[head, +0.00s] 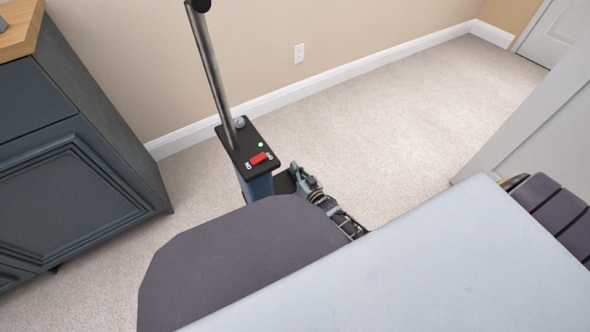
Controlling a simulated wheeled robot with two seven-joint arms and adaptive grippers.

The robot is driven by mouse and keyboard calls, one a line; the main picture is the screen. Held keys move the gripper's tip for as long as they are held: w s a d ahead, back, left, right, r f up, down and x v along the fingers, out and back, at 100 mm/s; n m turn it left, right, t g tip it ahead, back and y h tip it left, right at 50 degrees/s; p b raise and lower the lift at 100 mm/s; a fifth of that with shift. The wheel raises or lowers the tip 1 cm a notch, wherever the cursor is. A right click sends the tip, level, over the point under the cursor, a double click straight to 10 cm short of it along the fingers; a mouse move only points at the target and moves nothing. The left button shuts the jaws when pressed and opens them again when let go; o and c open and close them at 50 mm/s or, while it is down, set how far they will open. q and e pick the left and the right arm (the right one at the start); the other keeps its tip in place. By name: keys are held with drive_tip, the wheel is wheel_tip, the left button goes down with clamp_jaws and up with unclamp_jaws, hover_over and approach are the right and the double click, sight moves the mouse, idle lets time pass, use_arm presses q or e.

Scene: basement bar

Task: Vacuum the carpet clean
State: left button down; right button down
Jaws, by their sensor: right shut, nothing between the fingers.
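The vacuum (257,186) stands upright on the beige carpet (390,105), near the wall. It has a blue body, a black top plate with a red switch and a lit green light, and a grey metal pole rising from the top. Its lower part is hidden behind my own body. My right gripper (296,172) is shut and empty, close to the right side of the vacuum's body, lower than the top plate. I cannot tell whether it touches the vacuum. My left gripper is not in view. No dirt stands out on the visible carpet.
A dark blue-grey cabinet (70,150) with a wooden top stands at the left. A beige wall with a white baseboard (350,79) and an outlet (299,54) runs behind. A white door (560,32) is at the far right. The carpet right of the vacuum is open.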

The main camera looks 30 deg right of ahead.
drive_tip(key=c, duration=2.2)
unclamp_jaws()
drive_tip(key=o, duration=0.5)
drive_tip(key=shift+s, duration=0.15)
drive_tip(key=shift+s+d, duration=0.2)
drive_tip(key=shift+s, duration=1.75)
drive_tip(key=shift+s+d, duration=0.2)
drive_tip(key=shift+s, duration=1.7)
drive_tip(key=shift+s+d, duration=0.2)
drive_tip(key=shift+s, duration=1.75)
drive_tip(key=shift+f, duration=0.1)
